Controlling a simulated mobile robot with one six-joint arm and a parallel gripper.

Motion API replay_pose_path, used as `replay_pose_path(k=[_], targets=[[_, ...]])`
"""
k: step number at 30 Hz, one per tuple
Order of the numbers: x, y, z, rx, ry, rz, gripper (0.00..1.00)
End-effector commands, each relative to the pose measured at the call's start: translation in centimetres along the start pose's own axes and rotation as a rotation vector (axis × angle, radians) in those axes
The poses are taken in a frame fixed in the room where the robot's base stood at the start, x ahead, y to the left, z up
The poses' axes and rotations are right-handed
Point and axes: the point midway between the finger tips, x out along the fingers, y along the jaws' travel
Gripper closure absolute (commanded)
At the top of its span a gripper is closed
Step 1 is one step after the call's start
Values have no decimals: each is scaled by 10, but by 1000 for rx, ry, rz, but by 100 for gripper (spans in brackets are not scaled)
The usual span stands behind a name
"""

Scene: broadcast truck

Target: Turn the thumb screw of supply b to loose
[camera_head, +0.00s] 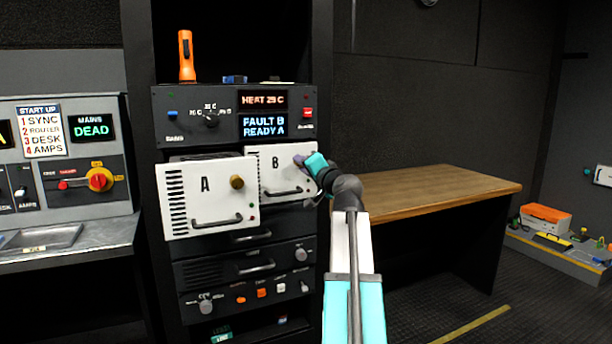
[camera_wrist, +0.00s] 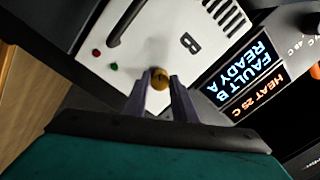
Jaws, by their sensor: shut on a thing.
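Supply B (camera_head: 280,179) is a white-fronted module marked "B" in the rack, to the right of supply A (camera_head: 202,196). Its front also shows in the wrist view (camera_wrist: 165,35), turned at an angle. The brass thumb screw of supply B (camera_wrist: 160,78) sits between my gripper's fingertips in the wrist view, and the fingers are shut on it. In the head view my gripper (camera_head: 302,161) is at the upper right of supply B's front and hides that screw. Supply A has its own brass thumb screw (camera_head: 237,182) and stands further out.
Handles (camera_head: 283,191) stick out from both supplies. An orange flashlight (camera_head: 186,56) stands on the rack unit. A wooden desk (camera_head: 425,190) is to the right.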

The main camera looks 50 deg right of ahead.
Motion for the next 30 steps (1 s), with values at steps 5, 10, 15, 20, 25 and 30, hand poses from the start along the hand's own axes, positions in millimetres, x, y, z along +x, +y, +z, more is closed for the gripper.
replay_pose_path(k=[5,10,15,20,25,30], targets=[[0,4,-5,-136,8,4,98],[0,4,-5,-224,4,6,98],[-1,2,-6,-270,2,6,98],[-1,2,-6,-284,1,6,98],[-1,2,-6,-284,1,6,98],[-1,2,-6,-283,0,6,67]])
